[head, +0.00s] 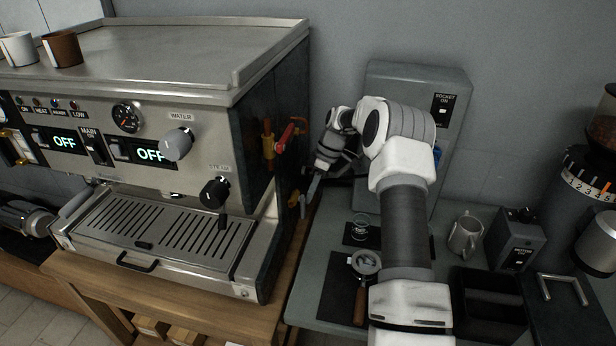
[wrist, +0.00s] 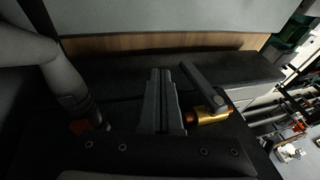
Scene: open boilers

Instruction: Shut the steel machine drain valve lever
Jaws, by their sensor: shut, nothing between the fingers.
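The steel machine (head: 190,120) stands at the left. Low on its dark right side is a brass valve (head: 294,199). In the wrist view the brass valve body (wrist: 208,115) carries a grey lever (wrist: 203,88), which slants up and left from it. My gripper (head: 313,192) points down beside the machine's right side, close to the brass valve. In the wrist view its fingers (wrist: 159,72) are together and empty, left of the lever with a small apparent gap. Contact with the lever cannot be told. The lever is hard to make out in the head view.
A red-handled valve (head: 287,135) sits higher on the machine's side. A grey box labelled socket (head: 450,85) stands behind my arm. A glass (head: 361,224), a portafilter (head: 365,264) and a metal pitcher (head: 465,236) are on the right counter. A narrow gap separates machine and counter.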

